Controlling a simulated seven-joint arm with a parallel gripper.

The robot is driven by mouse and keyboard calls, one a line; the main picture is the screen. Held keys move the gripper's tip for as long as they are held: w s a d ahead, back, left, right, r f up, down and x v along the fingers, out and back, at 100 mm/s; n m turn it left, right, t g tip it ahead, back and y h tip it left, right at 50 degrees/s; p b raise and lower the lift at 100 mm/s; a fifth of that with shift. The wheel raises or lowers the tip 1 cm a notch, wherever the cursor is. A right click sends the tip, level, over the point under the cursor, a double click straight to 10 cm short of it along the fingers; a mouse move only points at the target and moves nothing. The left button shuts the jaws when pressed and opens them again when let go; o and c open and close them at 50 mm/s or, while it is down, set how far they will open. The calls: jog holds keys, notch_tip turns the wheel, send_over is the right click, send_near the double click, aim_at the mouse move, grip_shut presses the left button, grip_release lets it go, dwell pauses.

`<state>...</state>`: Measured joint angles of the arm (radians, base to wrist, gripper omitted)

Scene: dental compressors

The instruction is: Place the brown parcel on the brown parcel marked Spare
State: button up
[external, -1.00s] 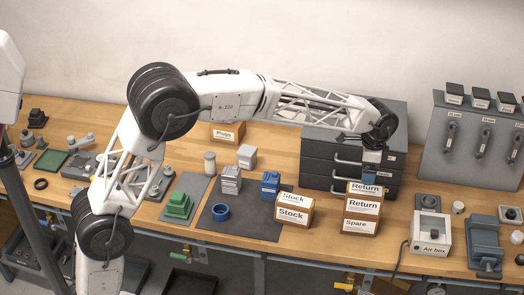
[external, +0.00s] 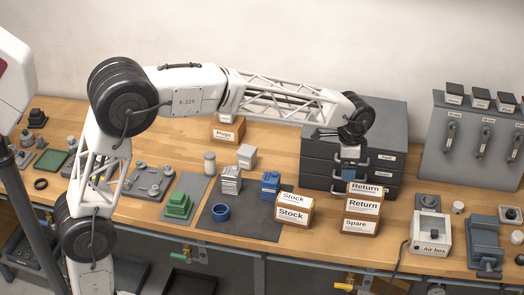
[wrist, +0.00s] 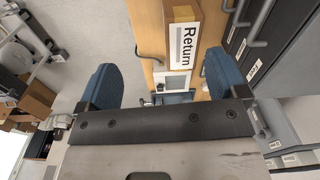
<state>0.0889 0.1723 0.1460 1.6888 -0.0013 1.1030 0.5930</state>
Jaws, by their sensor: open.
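The brown parcel marked Return (external: 363,205) sits on top of the brown parcel marked Spare (external: 360,226) near the front of the bench. My gripper (external: 351,164) is open and empty, just above and slightly left of the Return parcel in the external view. In the wrist view my gripper's blue fingertips (wrist: 160,80) are wide apart. The Return label of the upper parcel (wrist: 183,45) shows beyond them, towards the right finger, and nothing is between the pads. The Spare parcel cannot be made out in the wrist view.
A Stock parcel (external: 294,211) stands left of the stack. The grey drawer cabinet (external: 322,163) is close behind my gripper. The Air box (external: 431,233) and a blue-grey vise (external: 485,240) stand to the right. Bare bench (external: 395,225) lies right of the stack.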

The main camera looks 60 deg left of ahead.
jog(key=s+a+r+n+t, duration=0.1)
jog(key=s+a+n, duration=0.2)
jog(key=s, duration=1.5)
jog(key=s+a+r+n+t, duration=0.1)
jog(key=s+a+r+n, duration=0.15)
jog(key=s, duration=1.65)
jog(key=s+f+n, duration=0.1)
jog(key=s+f, duration=0.2)
jog(key=s, duration=0.3)
jog(key=s+a+f+n, duration=0.1)
jog(key=s+f, duration=0.2)
jog(key=s, duration=0.4)
jog(key=shift+s, duration=0.2)
